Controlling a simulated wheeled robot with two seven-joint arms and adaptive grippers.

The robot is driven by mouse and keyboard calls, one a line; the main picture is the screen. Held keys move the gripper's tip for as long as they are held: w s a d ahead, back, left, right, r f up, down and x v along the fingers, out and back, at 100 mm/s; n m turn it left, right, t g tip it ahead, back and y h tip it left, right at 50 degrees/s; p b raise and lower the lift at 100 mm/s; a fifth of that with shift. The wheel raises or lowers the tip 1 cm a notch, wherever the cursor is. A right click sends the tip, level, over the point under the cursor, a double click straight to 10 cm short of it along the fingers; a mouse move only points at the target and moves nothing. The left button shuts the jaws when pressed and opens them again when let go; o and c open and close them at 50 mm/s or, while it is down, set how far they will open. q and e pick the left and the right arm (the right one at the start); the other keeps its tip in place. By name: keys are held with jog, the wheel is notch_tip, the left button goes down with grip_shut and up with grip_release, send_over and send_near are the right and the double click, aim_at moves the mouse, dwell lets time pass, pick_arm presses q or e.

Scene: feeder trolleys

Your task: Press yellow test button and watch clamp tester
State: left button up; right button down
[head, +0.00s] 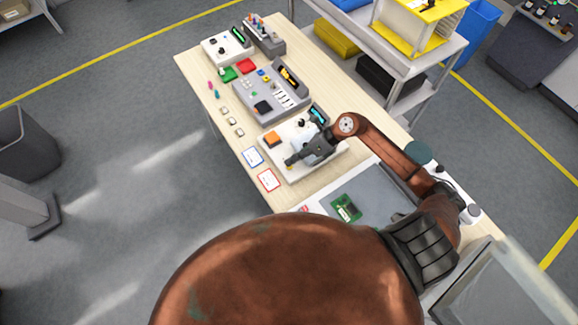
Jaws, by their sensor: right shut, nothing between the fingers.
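A white tester box (325,156) stands on the wooden table, with an orange block (271,138) on its left part and a small dark display (318,114) at its back right. My right gripper (290,161) is shut and empty, low over the front left part of this box. Its fingertips are at or just above the box top; I cannot tell whether they touch. No yellow button can be made out there; the gripper covers part of the box. The clamp cannot be made out clearly. My left gripper is not in view.
A grey fixture tray (244,94) and another white device (217,50) stand further back. Blue-edged (252,157) and red-edged (268,181) cards lie at the table's left edge. A green circuit board (346,208) lies on a grey mat (378,187). A shelf trolley (440,53) stands behind.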

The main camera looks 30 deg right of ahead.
aim_at(292, 166)
jog(key=shift+r+p, duration=1.3)
jog(key=shift+r, duration=1)
